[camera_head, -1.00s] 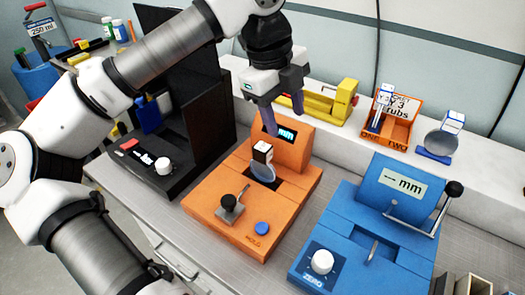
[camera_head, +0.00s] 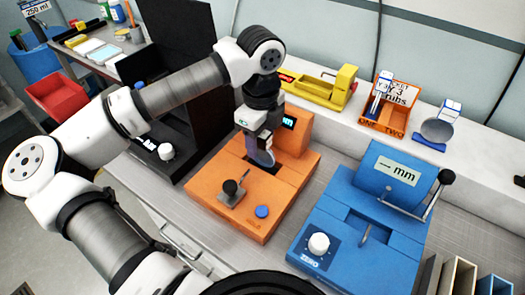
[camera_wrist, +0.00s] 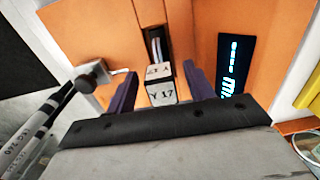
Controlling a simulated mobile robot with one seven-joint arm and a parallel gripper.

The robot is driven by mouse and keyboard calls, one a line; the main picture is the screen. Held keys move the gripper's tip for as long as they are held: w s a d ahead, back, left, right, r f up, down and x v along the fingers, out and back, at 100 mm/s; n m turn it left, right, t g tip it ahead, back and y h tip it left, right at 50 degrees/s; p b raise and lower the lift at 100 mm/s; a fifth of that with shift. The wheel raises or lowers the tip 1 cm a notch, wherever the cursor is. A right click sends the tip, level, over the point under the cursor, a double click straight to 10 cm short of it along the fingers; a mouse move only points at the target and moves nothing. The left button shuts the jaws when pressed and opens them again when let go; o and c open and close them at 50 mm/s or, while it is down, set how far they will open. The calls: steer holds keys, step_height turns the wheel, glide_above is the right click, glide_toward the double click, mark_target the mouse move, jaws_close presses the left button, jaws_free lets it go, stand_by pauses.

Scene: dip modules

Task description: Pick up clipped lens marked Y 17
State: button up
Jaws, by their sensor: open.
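The clipped lens marked Y 17 (camera_wrist: 161,93) has a small white block with black print as its clip. In the wrist view the block stands between my fingers, and the thin lens edge below it sits in the dark slot of the orange gauge (camera_head: 222,191). My gripper (camera_wrist: 160,80) is open, with one purple finger on each side of the block. In the head view my gripper (camera_head: 262,143) is down over the slot and hides most of the clip and lens.
A blue gauge (camera_head: 350,222) with a lever stands to the right. Behind are a yellow tool (camera_head: 318,92), an orange box (camera_head: 384,122) and another clipped lens (camera_head: 437,130) on a blue base. A black panelled unit (camera_head: 185,125) stands close on the left.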

mark_target(263, 148)
steer(key=shift+d+f+p, duration=0.2)
steer(key=shift+f+p, duration=0.2)
steer(key=shift+f, duration=1.25)
steer(key=c, duration=1.1)
steer(key=shift+r, duration=0.1)
